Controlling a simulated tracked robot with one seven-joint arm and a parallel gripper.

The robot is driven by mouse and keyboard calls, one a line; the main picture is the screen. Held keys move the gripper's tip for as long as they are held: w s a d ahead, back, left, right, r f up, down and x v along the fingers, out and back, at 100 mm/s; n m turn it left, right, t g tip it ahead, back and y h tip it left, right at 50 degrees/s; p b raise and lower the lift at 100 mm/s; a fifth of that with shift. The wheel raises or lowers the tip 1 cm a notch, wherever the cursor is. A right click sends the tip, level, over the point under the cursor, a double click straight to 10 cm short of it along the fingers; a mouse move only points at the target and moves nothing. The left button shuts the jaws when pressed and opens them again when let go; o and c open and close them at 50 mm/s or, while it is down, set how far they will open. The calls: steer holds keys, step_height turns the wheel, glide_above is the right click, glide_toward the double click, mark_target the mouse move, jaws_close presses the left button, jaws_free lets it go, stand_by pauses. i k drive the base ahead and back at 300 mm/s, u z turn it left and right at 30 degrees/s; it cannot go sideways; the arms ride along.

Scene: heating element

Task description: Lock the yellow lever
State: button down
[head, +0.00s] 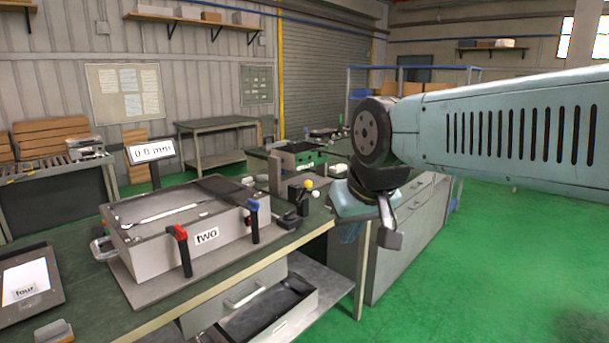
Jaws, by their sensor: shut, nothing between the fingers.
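A small yellow knob (308,184) stands on a dark mount at the right end of the workbench, with a white ball beside it. It may be the yellow lever; it is too small to tell whether it is locked. The grey box labelled "two" (160,249) has a red-topped lever (179,234) and a blue-topped lever (253,208) on its front, both upright. My gripper (389,238) is shut and empty, pointing down to the right of the yellow knob, apart from it and beyond the bench edge. Its fingertips show only partly.
A "0.0 mm" display (151,151) stands behind the box. A tablet marked "four" (28,290) lies at the bench's left. An open drawer (272,309) juts out below the bench. Another bench with drawers (408,215) stands behind my gripper. The green floor at right is clear.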

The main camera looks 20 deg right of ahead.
mark_target(307, 184)
steer(key=z, duration=0.2)
steer(key=i, duration=1.5)
steer(key=u, duration=0.45)
